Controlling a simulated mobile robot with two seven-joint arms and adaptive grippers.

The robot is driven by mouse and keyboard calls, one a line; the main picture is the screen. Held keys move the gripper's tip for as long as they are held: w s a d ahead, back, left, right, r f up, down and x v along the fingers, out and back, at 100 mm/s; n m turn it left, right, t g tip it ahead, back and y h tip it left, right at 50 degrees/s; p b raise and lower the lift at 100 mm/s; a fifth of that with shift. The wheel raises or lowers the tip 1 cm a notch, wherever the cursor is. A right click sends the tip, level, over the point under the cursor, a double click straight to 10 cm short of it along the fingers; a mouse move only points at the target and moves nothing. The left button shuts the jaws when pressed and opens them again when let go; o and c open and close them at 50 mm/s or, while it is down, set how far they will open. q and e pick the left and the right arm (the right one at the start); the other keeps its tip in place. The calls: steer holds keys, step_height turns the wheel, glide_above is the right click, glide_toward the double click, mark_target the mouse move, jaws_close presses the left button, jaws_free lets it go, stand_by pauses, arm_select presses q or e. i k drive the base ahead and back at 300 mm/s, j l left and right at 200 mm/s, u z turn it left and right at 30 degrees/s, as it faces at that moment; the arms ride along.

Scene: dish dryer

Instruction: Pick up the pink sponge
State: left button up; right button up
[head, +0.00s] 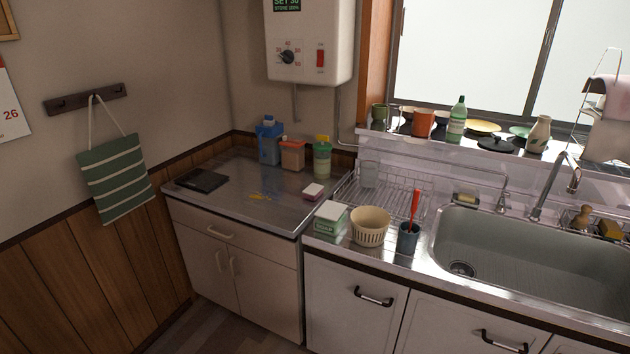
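A small block with a pale top and pink sides, which looks like the pink sponge (313,192), lies on the steel top of the left cabinet (220,198). It is near that top's right edge, beside the wire dish rack. Nothing covers it. Neither of my grippers is in the head view.
A green-and-white box (331,219), a cream basket (370,228) and a blue cup (408,240) with a red-handled tool stand right of the sponge. Bottles and cartons (292,155) stand behind it. The left cabinet's front top is mostly clear. The sink (530,255) is at right.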

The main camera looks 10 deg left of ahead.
mark_target(312, 192)
steer(key=i+j, duration=0.65)
steer(key=j, duration=0.25)
steer(key=i+j, duration=0.1)
steer(key=j, duration=0.2)
steer(key=i+j, duration=0.1)
steer(key=j, duration=0.55)
steer(key=i+z, duration=0.05)
